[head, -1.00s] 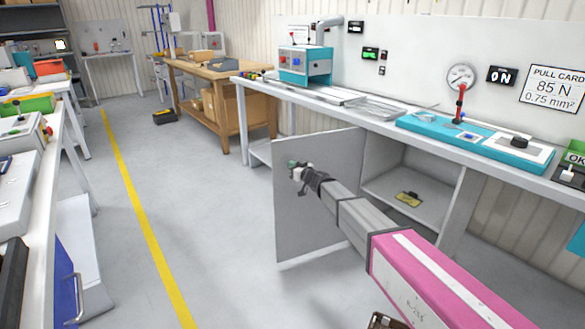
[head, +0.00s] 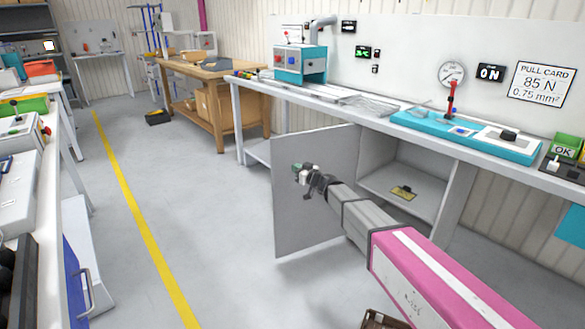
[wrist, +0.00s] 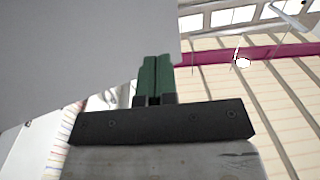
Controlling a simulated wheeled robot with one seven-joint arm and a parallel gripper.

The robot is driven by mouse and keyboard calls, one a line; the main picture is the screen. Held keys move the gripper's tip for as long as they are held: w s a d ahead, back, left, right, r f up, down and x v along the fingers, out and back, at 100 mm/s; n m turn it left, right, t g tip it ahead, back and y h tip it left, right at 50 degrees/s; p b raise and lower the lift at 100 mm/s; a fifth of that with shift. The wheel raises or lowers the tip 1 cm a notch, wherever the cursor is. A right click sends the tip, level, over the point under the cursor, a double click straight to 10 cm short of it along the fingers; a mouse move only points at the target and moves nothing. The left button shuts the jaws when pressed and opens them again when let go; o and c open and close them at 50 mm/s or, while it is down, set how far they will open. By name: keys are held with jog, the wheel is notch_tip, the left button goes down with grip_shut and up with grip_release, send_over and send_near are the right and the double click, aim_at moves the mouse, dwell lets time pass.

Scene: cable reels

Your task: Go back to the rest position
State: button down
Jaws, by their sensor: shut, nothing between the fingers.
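My gripper (head: 298,172) is in front of the open grey cabinet door (head: 318,205) under the right-hand bench in the head view. My arm reaches toward it from the lower right. In the wrist view, the green fingers of my gripper (wrist: 155,80) are together with nothing between them. A plain grey surface (wrist: 80,50) fills the upper left of the wrist view, close to the fingers. I cannot tell whether it touches them.
The open cabinet (head: 410,180) holds a small yellow item (head: 403,192) on its shelf. The long bench (head: 400,135) above carries a teal pull tester (head: 465,135). A wooden table (head: 215,85) stands behind. The floor left of the door, along the yellow line (head: 130,200), is clear.

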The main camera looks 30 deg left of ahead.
jog(key=s+d+f+m+g+h, duration=0.2)
jog(key=s+d+f+m+h, duration=0.2)
jog(key=d, duration=1.8)
jog(key=s+d+f+m+g+h, duration=0.2)
jog(key=s+d+f+m+h, duration=0.3)
jog(key=d, duration=1.8)
jog(key=s+d+f+m+g+h, duration=0.1)
jog(key=s+d+f+m+h, duration=0.3)
jog(key=d, duration=1.9)
jog(key=s+m+h, duration=0.1)
jog(key=s+h, duration=0.2)
jog(key=h, duration=0.1)
jog(key=shift+s+f+g, duration=0.35)
jog(key=shift+g, duration=0.05)
jog(key=shift+a, duration=0.15)
